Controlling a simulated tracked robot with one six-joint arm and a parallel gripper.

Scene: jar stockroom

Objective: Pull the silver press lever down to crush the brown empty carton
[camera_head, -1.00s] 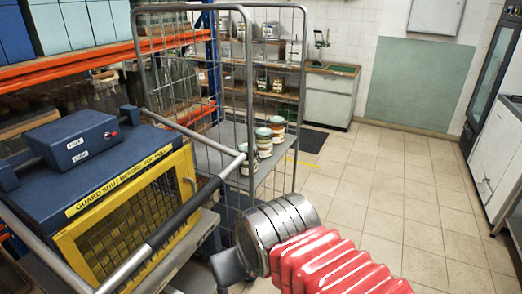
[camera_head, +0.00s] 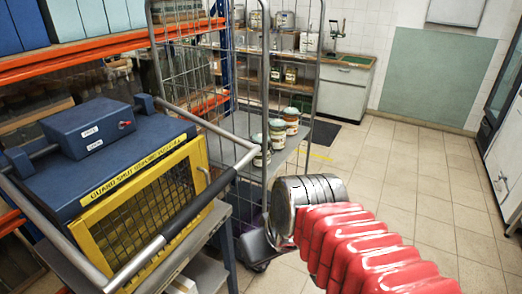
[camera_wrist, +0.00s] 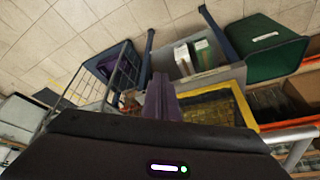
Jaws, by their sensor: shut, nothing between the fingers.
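The blue press (camera_head: 110,140) with its yellow mesh guard (camera_head: 150,188) stands at the left in the head view. Its silver press lever (camera_head: 125,268) is a U-shaped bar around the press front, with a black grip (camera_head: 200,203) on its crossbar. Brownish-yellow shows behind the mesh, but I cannot make out the carton. In the wrist view, my gripper (camera_wrist: 161,84) is shut and empty, left of the yellow guard (camera_wrist: 238,98). A silver bar of the lever (camera_wrist: 296,146) shows at lower right there. In the head view my wrist is right of the lever, apart from it; its fingers are hardly visible.
A wire roll cage (camera_head: 245,160) with several jars (camera_head: 277,132) stands behind the press. Orange-beamed shelving (camera_head: 75,60) runs along the left. A green bin (camera_wrist: 262,45) shows in the wrist view. Tiled floor (camera_head: 420,180) is open to the right.

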